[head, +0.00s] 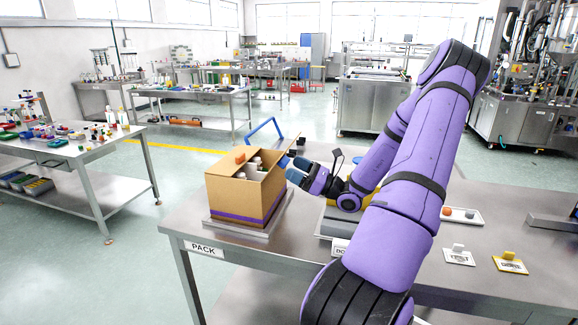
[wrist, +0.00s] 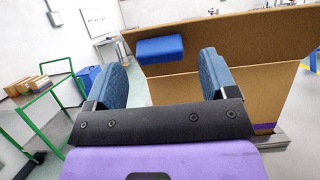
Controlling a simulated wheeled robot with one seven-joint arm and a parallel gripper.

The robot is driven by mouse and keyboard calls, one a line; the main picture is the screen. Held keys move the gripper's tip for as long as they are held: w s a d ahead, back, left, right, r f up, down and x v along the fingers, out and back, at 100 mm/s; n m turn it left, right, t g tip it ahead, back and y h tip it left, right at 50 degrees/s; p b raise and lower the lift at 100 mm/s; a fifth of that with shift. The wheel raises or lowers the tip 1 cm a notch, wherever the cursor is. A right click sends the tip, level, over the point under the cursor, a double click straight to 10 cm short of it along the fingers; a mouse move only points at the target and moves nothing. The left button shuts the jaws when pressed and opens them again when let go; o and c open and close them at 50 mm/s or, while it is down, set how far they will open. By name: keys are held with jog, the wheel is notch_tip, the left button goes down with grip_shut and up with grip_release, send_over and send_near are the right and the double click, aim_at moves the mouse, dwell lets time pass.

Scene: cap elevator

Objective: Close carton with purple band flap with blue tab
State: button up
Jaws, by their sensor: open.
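The carton with the purple band (head: 238,200) stands on a grey plate at the left end of the PACK table, its top open. Orange and white items show inside it. In the wrist view, a brown flap (wrist: 235,38) spans the upper right, standing out above the carton wall (wrist: 185,88). The blue tab (wrist: 160,50) sits on the flap's left part, ahead of and between my fingers. My gripper (wrist: 163,72) is open with nothing visibly held. In the head view, my gripper (head: 296,172) is at the carton's right side; its contact with the flap cannot be told.
A blue bar-shaped frame (head: 263,128) rises behind the carton. A tray with small items (head: 461,215) and small cards (head: 459,257) lie on the table to the right. A green-framed cart (wrist: 40,95) shows in the wrist view.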

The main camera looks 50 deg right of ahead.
jog(key=shift+x, duration=1.25)
jog(key=shift+c, duration=0.4)
jog(key=c, duration=1.2)
jog(key=shift+d+g, duration=0.1)
jog(key=shift+g, duration=0.2)
